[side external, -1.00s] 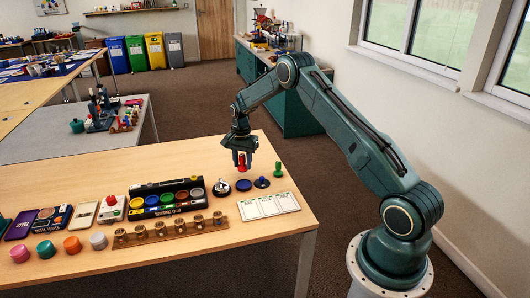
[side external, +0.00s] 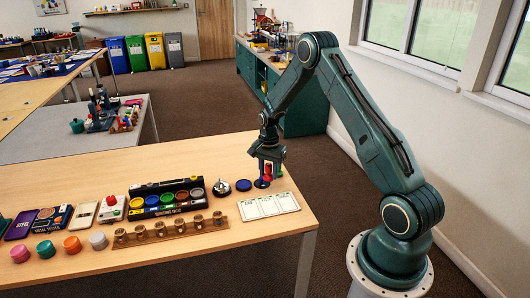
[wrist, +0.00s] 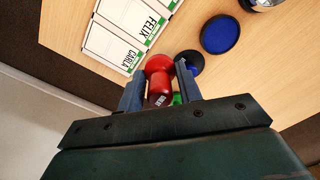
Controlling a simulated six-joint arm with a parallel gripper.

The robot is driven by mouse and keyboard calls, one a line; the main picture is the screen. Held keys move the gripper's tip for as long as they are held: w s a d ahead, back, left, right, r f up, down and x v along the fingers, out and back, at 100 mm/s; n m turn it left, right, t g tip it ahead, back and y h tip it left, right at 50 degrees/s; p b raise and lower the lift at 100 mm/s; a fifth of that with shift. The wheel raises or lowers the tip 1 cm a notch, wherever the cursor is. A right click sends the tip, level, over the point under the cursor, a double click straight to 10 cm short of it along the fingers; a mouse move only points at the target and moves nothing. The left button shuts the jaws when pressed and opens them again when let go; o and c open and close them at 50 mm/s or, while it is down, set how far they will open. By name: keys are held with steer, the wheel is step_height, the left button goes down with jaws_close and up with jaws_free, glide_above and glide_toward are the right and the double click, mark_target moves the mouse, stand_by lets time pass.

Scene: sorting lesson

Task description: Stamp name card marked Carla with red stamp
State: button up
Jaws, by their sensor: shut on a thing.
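My gripper (side external: 267,176) is shut on the red stamp (side external: 267,169), which hangs between the fingers. In the wrist view the gripper (wrist: 160,88) holds the red stamp (wrist: 160,66) by its body; its stamping face is hidden. The name cards lie in a row on a white board (side external: 268,206) at the table's right end, in front of the gripper. In the wrist view the card marked Carla (wrist: 108,47) is the end one, beside the card marked Felix (wrist: 130,17). I see no print on the Carla card. The stamp is beside the cards, not over them.
A dark blue stamp (side external: 260,184) and a green stamp (side external: 279,171) stand close to the gripper. A round blue pad (side external: 243,185) and a silver bell (side external: 221,188) lie to the left. A wooden rack (side external: 170,230) and colored pots (side external: 168,199) stand further left.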

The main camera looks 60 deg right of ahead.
glide_toward(286, 200)
steer(key=shift+a+f+m, duration=0.1)
steer(key=shift+a+m, duration=0.05)
steer(key=shift+m, duration=0.25)
steer(key=shift+f, duration=0.1)
steer(key=shift+f, duration=0.95)
steer(key=shift+f, duration=0.15)
steer(key=shift+f, duration=1.35)
steer(key=shift+f, duration=0.5)
stand_by(1.0)
steer(key=shift+r, duration=0.15)
step_height(286, 200, up, 7)
stand_by(1.1)
stand_by(0.7)
